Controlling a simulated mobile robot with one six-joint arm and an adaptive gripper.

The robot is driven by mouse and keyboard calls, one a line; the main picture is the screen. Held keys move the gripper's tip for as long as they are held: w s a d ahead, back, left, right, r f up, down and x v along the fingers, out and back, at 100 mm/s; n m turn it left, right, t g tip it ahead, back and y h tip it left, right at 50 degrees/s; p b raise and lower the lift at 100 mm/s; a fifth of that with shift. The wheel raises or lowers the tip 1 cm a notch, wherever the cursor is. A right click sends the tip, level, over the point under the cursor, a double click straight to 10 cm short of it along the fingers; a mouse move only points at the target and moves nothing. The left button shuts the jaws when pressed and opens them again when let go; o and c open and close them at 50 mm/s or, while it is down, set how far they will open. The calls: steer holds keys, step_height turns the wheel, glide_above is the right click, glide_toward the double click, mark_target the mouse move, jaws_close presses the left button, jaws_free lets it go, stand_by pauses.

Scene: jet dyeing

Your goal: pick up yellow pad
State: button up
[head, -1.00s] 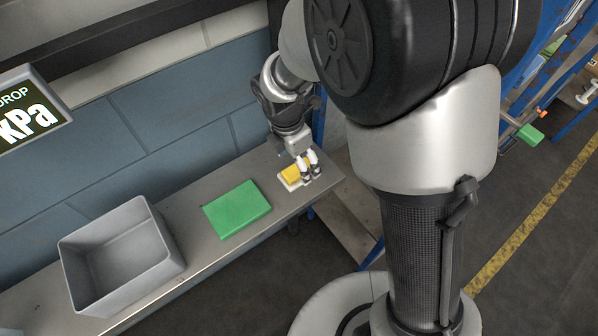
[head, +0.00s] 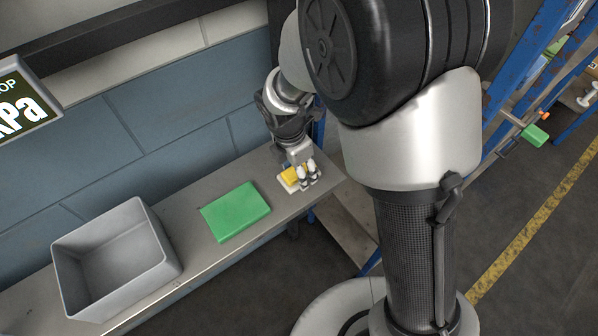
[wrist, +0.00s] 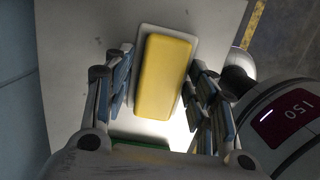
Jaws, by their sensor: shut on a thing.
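The yellow pad (head: 291,175) is at the right end of the grey shelf, with a thin white plate (head: 284,185) under it. In the wrist view the yellow pad (wrist: 162,76) fills the middle of the picture, and the white plate's rim (wrist: 146,28) shows around it. My gripper (head: 308,175) is at the pad, pointing down. In the wrist view my gripper (wrist: 162,98) has its fingers on either side of the pad, shut on it. I cannot tell whether the pad is clear of the plate.
A green block (head: 236,212) lies on the shelf (head: 188,222) left of the pad. An open grey bin (head: 118,290) stands farther left. A blue-grey wall (head: 180,140) runs behind the shelf, and a display (head: 25,100) hangs at the upper left.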

steer(key=c, duration=0.3)
steer(key=shift+r, duration=0.1)
step_height(320, 180, up, 10)
steer(key=p, duration=0.4)
steer(key=o, duration=0.5)
steer(key=c, duration=0.4)
